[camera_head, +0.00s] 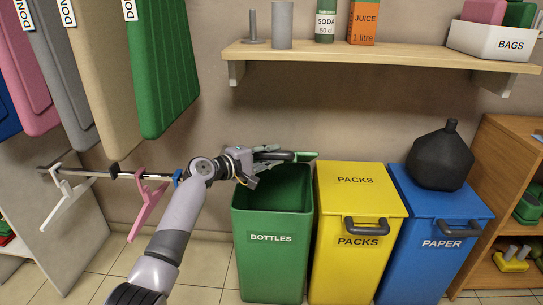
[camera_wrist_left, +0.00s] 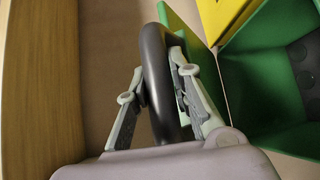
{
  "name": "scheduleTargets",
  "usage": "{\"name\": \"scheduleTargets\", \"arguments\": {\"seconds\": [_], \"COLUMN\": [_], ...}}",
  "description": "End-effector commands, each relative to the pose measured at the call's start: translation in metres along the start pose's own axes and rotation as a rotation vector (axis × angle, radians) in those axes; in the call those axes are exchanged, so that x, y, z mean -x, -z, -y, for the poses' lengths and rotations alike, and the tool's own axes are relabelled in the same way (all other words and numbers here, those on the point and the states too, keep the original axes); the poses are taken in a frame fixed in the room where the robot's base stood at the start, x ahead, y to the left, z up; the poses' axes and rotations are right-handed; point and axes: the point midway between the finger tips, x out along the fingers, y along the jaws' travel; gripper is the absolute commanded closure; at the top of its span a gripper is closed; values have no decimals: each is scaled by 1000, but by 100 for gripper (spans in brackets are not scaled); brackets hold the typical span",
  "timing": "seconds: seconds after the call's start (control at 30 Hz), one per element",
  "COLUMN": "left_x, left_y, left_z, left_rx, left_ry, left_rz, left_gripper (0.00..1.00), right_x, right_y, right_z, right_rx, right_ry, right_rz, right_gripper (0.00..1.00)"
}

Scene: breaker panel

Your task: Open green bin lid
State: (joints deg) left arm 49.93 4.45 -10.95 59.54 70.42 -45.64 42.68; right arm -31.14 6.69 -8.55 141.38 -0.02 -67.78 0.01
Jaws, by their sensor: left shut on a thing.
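The green bin (camera_head: 270,238), marked BOTTLES, stands at the left of three bins with its top open and its dark inside showing. Its green lid (camera_head: 306,155) is swung up at the back, seen nearly edge-on. My left gripper (camera_head: 268,155) is above the bin's back. In the left wrist view, its fingers (camera_wrist_left: 157,88) are shut around the dark curved handle (camera_wrist_left: 155,60) of the lid. The green lid (camera_wrist_left: 187,32) and the open bin (camera_wrist_left: 265,85) show beside it there. My right gripper is not in view.
The yellow PACKS bin (camera_head: 345,265) and blue PAPER bin (camera_head: 430,270) stand shut to the right. A wooden shelf (camera_head: 380,57) runs above. A rail with hangers (camera_head: 150,205) is at the left.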

Motion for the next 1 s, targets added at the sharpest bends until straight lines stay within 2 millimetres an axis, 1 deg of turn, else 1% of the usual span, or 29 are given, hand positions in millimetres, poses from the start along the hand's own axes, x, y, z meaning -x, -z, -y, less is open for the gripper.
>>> {"name": "scheduleTargets", "arguments": {"seconds": [0.03, 0.17, 0.2, 0.5, 0.83, 0.93, 1.0], "left_x": [0, 0, 0, 0, 2, 8, 16], "left_y": [-1, -1, -1, 0, 0, 1, 1], "left_z": [-4, -4, -4, -2, 0, 0, 0], "left_rx": [2, 2, 2, 1, 0, 0, -1], "left_ry": [-8, -8, -8, -3, -1, -2, -1], "left_rz": [1, 1, 1, 1, 0, -1, -1], "left_gripper": [100, 100, 78, 59, 59, 59, 59], "right_x": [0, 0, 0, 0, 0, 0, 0], "right_y": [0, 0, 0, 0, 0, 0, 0], "right_z": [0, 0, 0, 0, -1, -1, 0], "right_rx": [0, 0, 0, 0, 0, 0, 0], "right_ry": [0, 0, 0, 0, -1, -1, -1], "right_rz": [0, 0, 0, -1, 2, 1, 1], "right_gripper": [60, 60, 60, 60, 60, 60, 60]}}
